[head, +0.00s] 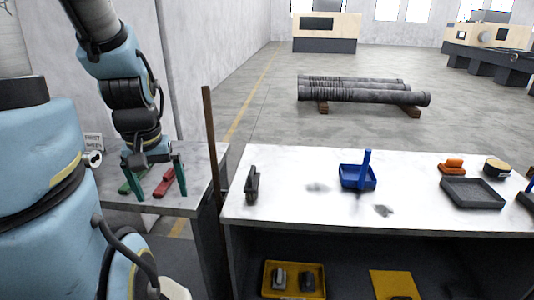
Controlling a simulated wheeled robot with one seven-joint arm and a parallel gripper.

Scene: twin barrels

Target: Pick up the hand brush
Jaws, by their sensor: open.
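My gripper (155,192) points down over the left grey table, with its two green fingers spread apart and nothing visibly held. A long red item (166,182) lies on that table between the fingers, nearer the right one; it could be the hand brush, but it is too small to be sure. A green item (130,184) lies beside it, partly hidden by the left finger. I cannot tell whether the fingers touch either item.
A brown post (208,135) rises between the left table and the white workbench (300,212). The bench holds a dark upright tool (252,186), a blue pan with a raised handle (358,177), an orange item (452,166) and a grey tray (473,193). Pipes (362,92) lie behind.

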